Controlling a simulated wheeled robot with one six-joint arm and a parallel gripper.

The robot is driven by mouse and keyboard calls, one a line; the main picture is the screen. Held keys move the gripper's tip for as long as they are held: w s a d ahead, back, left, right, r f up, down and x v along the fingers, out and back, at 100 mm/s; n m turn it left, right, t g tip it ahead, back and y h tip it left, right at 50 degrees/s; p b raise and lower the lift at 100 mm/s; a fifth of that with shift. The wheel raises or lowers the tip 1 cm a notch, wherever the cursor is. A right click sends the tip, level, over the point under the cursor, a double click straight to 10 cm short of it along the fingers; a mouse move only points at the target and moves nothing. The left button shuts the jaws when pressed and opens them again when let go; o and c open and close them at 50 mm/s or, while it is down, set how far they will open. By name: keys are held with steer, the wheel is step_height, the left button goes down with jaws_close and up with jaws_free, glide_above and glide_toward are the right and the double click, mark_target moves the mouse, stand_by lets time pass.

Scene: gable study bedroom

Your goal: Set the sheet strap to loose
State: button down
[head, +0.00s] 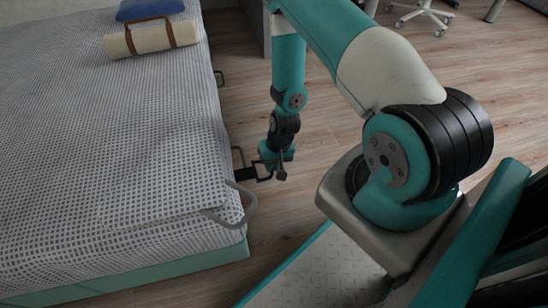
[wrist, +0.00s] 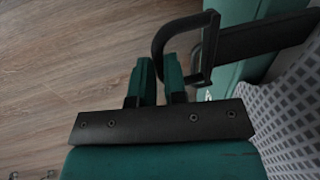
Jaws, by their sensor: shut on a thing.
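The sheet strap (head: 245,174) is a dark band with a squarish black loop at its end, sticking out from the side of the bed near its front corner. In the wrist view the strap (wrist: 265,38) runs from the teal bed side at the upper right to the loop (wrist: 184,26). My gripper (head: 279,168) is beside the bed, at the loop. In the wrist view my gripper's two teal fingers (wrist: 159,76) are shut on one side of the loop, with its far side outside the right finger. The fingers partly hide the gripped part.
The bed (head: 130,140) has a checked cover and a teal base. A grey curved rail (head: 249,208) stands at its near corner, close to the strap. Another dark loop (head: 219,78) is farther along the side.

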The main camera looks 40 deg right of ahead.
steer(key=shift+s+d, duration=0.15)
steer(key=shift+d, duration=0.1)
steer(key=c, duration=1.2)
jaws_free()
steer(key=shift+o, duration=0.2)
steer(key=d+r+p, duration=0.1)
steer(key=r+p, duration=0.2)
steer(key=r, duration=0.5)
steer(key=s+d+r+p, duration=0.1)
steer(key=r+p, duration=0.3)
steer(key=r, duration=0.5)
steer(key=shift+s+d, duration=0.2)
steer(key=shift+d, duration=0.3)
